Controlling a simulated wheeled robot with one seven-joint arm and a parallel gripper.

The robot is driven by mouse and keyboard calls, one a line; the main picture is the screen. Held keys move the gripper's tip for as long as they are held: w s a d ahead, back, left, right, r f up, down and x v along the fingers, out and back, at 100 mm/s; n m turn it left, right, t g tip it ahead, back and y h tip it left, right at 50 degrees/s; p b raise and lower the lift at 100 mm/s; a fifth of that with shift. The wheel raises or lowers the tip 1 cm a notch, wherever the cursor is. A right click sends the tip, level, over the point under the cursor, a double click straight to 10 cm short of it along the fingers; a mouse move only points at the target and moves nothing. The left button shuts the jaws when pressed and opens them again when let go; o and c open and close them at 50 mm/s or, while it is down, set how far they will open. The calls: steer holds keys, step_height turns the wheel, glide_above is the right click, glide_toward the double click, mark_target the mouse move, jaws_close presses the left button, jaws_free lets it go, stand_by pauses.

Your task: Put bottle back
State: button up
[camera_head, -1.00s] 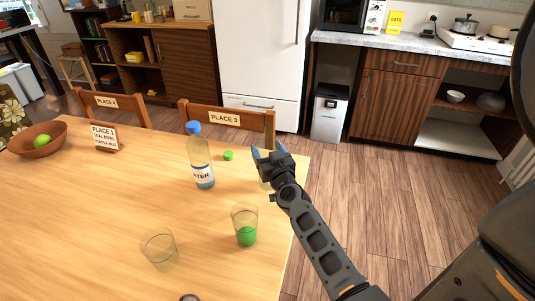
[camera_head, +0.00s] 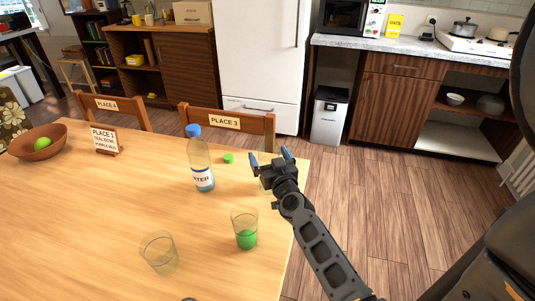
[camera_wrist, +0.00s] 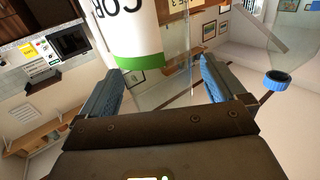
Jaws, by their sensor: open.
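A clear water bottle (camera_head: 200,165) with a blue cap and a white label stands upright on the wooden table (camera_head: 100,225). My gripper (camera_head: 270,157) is open, to the right of the bottle and apart from it, near the table's right edge. In the wrist view, my open gripper (camera_wrist: 160,85) has blue finger pads. A white cylinder with a green band (camera_wrist: 135,35) and partly visible lettering is close to the camera, beyond the left finger. A blue cap (camera_wrist: 277,80) shows at the right. A transparent shape lies beyond the fingers; I cannot tell whether they surround it.
A glass with green liquid (camera_head: 245,230) and an empty-looking glass (camera_head: 159,252) stand in front. A wooden bowl (camera_head: 38,150) and a sign (camera_head: 105,138) are left.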

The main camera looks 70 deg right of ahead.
steer(key=b+v, duration=0.1)
steer(key=v, duration=0.9)
steer(key=shift+s+a, duration=0.15)
